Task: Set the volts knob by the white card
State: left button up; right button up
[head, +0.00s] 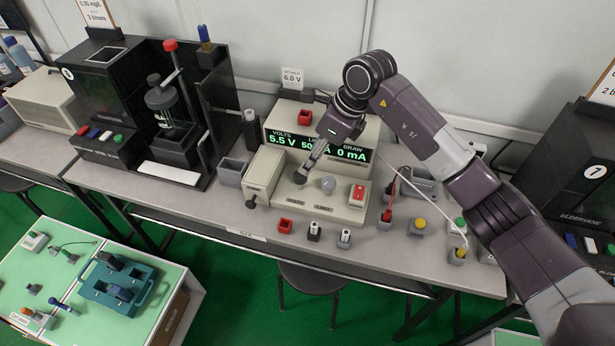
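My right gripper (303,174) points down at the left part of the sloped panel, over the place of the volts knob. That knob is mostly hidden by the fingers, and I cannot tell if they grip it. A grey knob (328,185) sits just right of it, free. My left gripper is not in view.
A red switch (358,193) is at the panel's right. Small red, black and white pieces (314,231) stand along the bench front. A black tester (140,100) is at left, another (588,170) at right. Cables and grey holders (417,226) lie right of the supply.

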aim_at(300, 174)
jog(key=p+x, duration=0.1)
jog(key=x, duration=0.5)
jog(key=shift+a, duration=0.25)
jog(key=shift+w+a+f, duration=0.1)
jog(key=shift+a+f, duration=0.05)
jog(key=shift+f, duration=0.5)
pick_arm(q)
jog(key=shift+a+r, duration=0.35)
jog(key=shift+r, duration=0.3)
pick_arm(e)
jog(key=shift+c, duration=1.1)
jog(key=c, duration=0.9)
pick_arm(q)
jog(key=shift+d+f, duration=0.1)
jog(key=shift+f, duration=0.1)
pick_arm(e)
jog(key=shift+m+t+h, duration=0.4)
jog(key=shift+m+t, duration=0.3)
jog(key=shift+m, duration=1.2)
